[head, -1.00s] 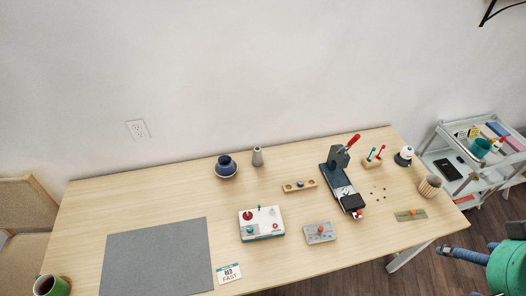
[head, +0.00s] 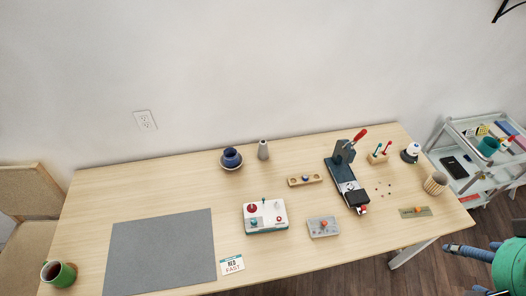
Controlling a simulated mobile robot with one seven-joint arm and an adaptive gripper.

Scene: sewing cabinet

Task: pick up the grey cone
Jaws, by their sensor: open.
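The grey cone (head: 263,150) is a small, upright, tapered piece with a darker top. In the head view it stands near the back edge of the wooden table (head: 160,185), close to the wall. It is just right of a dark blue pot on a saucer (head: 231,160) and apart from it. My gripper (head: 460,271) is at the lower right, beyond the table's right end and far from the cone. It is open, with nothing seen between its fingers, and is partly cut off by the frame.
A white control box (head: 265,216) and a wooden block with holes (head: 305,180) are in front of the cone. A dark press with a red handle (head: 347,177) stands to the right. A grey mat (head: 160,250) lies at left. A cart (head: 445,140) stands beyond the right end.

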